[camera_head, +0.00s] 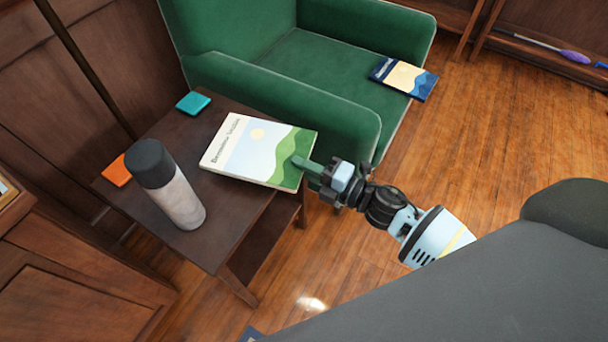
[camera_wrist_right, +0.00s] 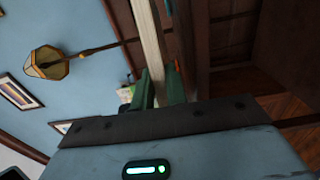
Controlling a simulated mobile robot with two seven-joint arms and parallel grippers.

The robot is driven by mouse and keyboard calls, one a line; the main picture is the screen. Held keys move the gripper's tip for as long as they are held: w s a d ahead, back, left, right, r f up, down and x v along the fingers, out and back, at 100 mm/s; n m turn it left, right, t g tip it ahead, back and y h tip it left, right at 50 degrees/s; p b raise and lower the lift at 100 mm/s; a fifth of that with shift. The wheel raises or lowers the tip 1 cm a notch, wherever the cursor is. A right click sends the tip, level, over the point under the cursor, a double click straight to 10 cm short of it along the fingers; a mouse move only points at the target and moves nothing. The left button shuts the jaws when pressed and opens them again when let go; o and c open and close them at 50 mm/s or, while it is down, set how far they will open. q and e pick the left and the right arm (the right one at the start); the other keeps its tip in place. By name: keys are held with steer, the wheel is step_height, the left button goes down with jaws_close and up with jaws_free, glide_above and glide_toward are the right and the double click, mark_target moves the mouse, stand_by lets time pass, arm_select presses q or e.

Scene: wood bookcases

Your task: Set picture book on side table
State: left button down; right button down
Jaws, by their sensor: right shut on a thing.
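The picture book (camera_head: 250,150), with a sun and green hills on its cover, lies flat over the top of the dark wood side table (camera_head: 230,108). Its right end reaches the table's right edge. I cannot tell whether its whole underside touches the wood. My right gripper (camera_head: 304,166) is shut on the book's right edge, coming in from the right. In the right wrist view the book (camera_wrist_right: 150,40) shows edge-on as a pale strip between the green fingers (camera_wrist_right: 158,90). My left gripper is in neither view.
A grey bottle with a dark cap (camera_head: 178,200) stands on the table's near side. A teal coaster (camera_head: 193,103) and an orange coaster (camera_head: 117,171) lie near its left edges. A green armchair (camera_head: 300,100) stands close behind; a smaller blue book (camera_head: 404,78) lies on it.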

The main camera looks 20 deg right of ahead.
step_height(320, 180, down, 3)
steer(key=shift+f+b, duration=0.2)
steer(key=shift+b, duration=0.6)
steer(key=shift+f, duration=0.15)
steer(key=c, duration=1.6)
jaws_free()
steer(key=shift+o, duration=1)
